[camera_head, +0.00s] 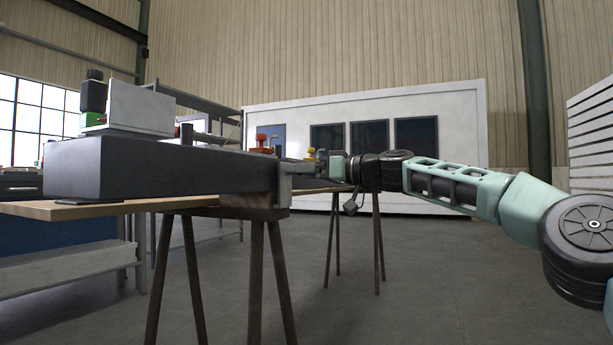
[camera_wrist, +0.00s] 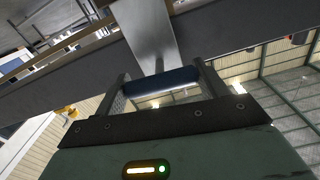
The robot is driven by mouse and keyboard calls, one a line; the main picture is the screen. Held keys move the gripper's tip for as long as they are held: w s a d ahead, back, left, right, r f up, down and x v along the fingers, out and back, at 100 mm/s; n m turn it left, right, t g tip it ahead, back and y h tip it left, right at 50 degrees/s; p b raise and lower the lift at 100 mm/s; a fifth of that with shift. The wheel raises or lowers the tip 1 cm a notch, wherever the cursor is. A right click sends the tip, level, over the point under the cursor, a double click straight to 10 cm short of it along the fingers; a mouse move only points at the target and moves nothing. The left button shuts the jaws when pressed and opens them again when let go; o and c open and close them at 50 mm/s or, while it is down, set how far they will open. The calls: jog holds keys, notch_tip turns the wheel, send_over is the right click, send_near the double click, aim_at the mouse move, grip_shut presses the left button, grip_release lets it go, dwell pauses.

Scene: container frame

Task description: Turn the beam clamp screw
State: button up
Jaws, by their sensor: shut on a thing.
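The grey beam clamp (camera_head: 284,188) sits at the right end of a long dark beam (camera_head: 165,172). It shows as a pale metal plate (camera_wrist: 148,32) in the wrist view. A short rod of the clamp screw (camera_wrist: 158,66) comes out toward me and meets a blue cylindrical handle (camera_wrist: 160,82). My gripper (camera_wrist: 162,86) has one finger on each side of the blue handle and is shut on it. In the head view my gripper (camera_head: 325,163) is at the right of the clamp, small and partly dark, and the handle cannot be made out there.
The beam rests on a wooden board (camera_head: 60,210) over trestle legs (camera_head: 257,270). Red (camera_head: 261,142) and yellow (camera_head: 310,153) parts stand behind the beam. A white box (camera_head: 140,108) sits on its left end. Open floor (camera_head: 430,270) lies at the right.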

jog(key=shift+f, duration=0.1)
dwell(0.3)
jog(key=o, duration=0.9)
jog(key=v, duration=1.7)
jog(key=shift+d+p, duration=0.15)
jog(key=shift+p, duration=0.2)
